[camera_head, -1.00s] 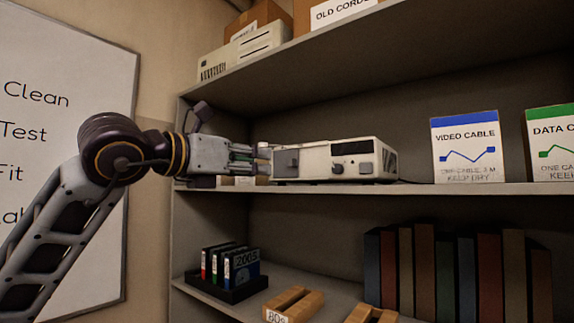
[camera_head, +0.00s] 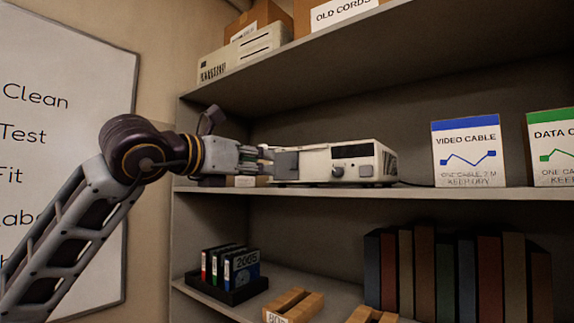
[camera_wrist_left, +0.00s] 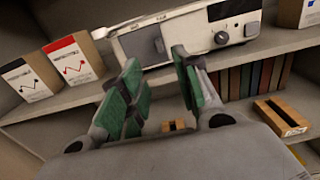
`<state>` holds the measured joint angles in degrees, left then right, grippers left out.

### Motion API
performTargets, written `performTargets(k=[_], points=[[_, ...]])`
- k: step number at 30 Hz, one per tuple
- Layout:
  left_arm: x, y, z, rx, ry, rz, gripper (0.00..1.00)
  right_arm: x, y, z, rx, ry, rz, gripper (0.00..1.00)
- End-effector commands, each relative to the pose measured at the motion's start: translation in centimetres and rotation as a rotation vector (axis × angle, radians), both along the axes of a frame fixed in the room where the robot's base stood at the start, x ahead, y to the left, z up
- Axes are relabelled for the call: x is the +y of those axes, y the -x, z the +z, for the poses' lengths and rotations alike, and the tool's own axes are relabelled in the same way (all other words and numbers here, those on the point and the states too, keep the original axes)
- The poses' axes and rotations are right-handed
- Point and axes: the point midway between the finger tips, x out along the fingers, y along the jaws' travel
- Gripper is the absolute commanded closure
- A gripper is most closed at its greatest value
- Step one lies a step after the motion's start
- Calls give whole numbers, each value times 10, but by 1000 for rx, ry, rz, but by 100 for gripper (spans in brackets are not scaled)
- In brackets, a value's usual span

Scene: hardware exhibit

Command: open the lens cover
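The cream projector (camera_head: 318,160) stands on the middle shelf, and it also shows at the top of the left wrist view (camera_wrist_left: 195,36). Its lens cover (camera_head: 287,164) is a grey square panel at the left of the front face. In the left wrist view the cover (camera_wrist_left: 138,45) lies flat over that part, with a small dark nub, and no lens shows. My left gripper (camera_head: 264,159) is at the cover's left edge; contact cannot be told. In the left wrist view its green-padded fingers (camera_wrist_left: 156,78) are apart, with nothing between them. My right gripper is out of view.
The shelf board (camera_head: 420,192) runs below the projector. A video cable box (camera_head: 466,150) stands to the right, past a free stretch of shelf. Books (camera_head: 455,265) and a small binder rack (camera_head: 228,290) are below. A whiteboard (camera_head: 60,150) hangs left.

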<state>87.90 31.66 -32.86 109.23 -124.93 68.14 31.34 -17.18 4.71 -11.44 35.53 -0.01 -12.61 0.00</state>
Motion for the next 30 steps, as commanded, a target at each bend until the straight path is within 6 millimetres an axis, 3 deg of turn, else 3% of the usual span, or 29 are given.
performTargets(k=[19, 30], points=[[-49, -67, 2, 1, -1, 0, 68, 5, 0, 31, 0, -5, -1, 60], [-63, -87, 1, 1, -1, 1, 68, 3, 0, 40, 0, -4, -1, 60]])
